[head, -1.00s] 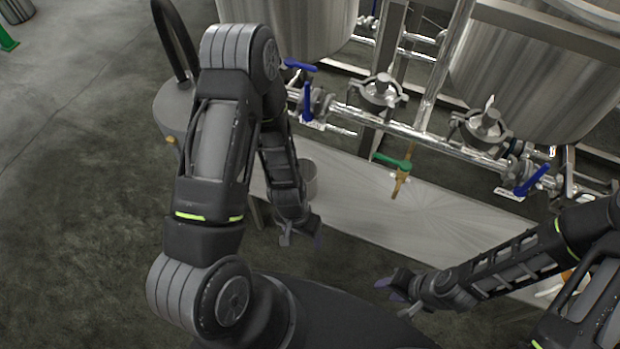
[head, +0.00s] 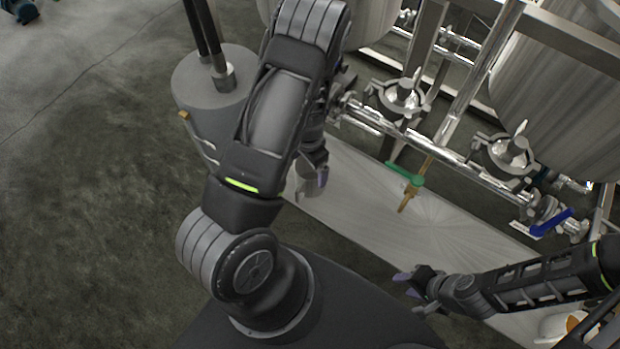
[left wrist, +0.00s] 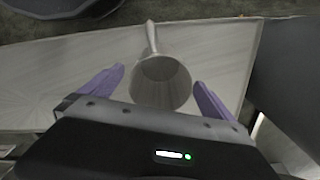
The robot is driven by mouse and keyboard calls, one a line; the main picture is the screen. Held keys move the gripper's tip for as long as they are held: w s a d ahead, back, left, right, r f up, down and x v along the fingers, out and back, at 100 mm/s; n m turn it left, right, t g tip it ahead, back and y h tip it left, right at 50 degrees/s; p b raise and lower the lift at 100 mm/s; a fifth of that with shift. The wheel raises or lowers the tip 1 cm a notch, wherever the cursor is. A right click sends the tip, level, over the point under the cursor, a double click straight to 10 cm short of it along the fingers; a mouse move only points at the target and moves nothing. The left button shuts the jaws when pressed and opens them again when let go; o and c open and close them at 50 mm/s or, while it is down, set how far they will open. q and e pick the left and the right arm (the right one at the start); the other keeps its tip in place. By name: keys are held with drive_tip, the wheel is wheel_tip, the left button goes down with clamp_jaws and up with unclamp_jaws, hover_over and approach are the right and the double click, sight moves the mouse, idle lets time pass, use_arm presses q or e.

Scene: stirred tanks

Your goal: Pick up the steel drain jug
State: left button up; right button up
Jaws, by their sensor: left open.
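The steel drain jug (left wrist: 161,82) is a grey metal cup with a long handle, seen mouth-on in the left wrist view. It stands on the pale tray (left wrist: 62,75), with its handle pointing to the top of that view. My left gripper (head: 311,180) is open, with its purple fingers on either side of the jug and gaps visible on both sides. In the head view the jug (head: 307,188) is mostly hidden by my left arm and gripper. My right gripper (head: 408,284) is open and empty near the tray's front edge.
Steel pipes and valves (head: 405,95) run above and behind the tray, below large tanks (head: 565,85). A brass tap with a green handle (head: 405,174) points down over the tray. A grey cylinder (head: 210,90) stands left of my left arm.

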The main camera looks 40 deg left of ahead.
use_arm(q)
drive_tip(key=shift+f, duration=1.1)
hover_over(309, 177)
drive_tip(key=s+d, duration=0.2)
drive_tip(key=s, duration=0.1)
drive_tip(key=f, duration=0.5)
drive_tip(key=shift+w+a+f, duration=0.1)
drive_tip(key=shift+w, duration=0.1)
drive_tip(key=c, duration=1.5)
drive_tip(key=shift+o, duration=0.2)
wheel_tip(309, 177, up, 10)
drive_tip(key=shift+p, duration=0.3)
